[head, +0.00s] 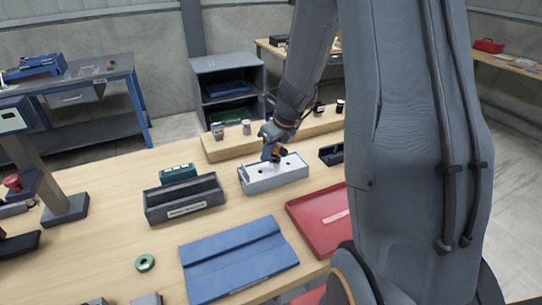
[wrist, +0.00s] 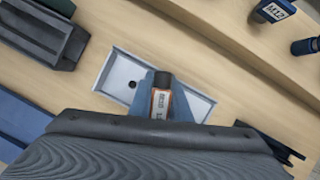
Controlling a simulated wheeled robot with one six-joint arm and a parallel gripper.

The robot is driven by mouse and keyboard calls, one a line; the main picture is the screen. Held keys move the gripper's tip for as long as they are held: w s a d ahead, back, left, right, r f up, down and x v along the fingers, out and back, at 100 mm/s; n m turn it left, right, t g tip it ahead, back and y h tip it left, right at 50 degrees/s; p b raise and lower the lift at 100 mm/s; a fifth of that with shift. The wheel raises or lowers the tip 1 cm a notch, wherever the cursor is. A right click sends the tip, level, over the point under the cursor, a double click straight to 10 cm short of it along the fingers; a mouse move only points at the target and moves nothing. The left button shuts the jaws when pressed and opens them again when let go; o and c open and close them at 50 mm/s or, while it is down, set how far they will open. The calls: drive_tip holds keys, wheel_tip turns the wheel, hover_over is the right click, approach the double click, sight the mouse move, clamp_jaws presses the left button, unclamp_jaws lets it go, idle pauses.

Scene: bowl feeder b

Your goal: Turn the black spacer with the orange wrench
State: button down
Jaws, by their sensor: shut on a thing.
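My gripper (head: 274,150) is shut on the orange wrench (wrist: 161,103), a short upright piece with an orange body, a pale label and a black end. In the wrist view it sits between the two blue-grey fingers. It is over the light grey fixture box (head: 275,182), which has dark round spots on its white top; the box also shows in the wrist view (wrist: 117,75). I cannot tell whether the wrench touches the fixture. I cannot pick out the black spacer for sure; the wrench and fingers hide part of the fixture top.
A dark grey bin (head: 183,210) and a green case (head: 178,172) stand left of the fixture. A red tray (head: 312,228) and a blue folded plate (head: 235,265) lie in front. A raised wooden shelf (head: 225,150) with small containers runs behind. A green ring (head: 145,257) lies front left.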

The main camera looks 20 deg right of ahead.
drive_tip(key=shift+s+f, duration=0.15)
drive_tip(key=shift+s+a+n+b, duration=0.15)
drive_tip(key=shift+n+b, duration=0.15)
drive_tip(key=shift+n, duration=0.4)
drive_tip(key=shift+w+r+p, duration=0.2)
drive_tip(key=shift+r+p, duration=2.5)
drive_tip(key=shift+p, duration=0.3)
drive_tip(key=shift+s+f, duration=0.1)
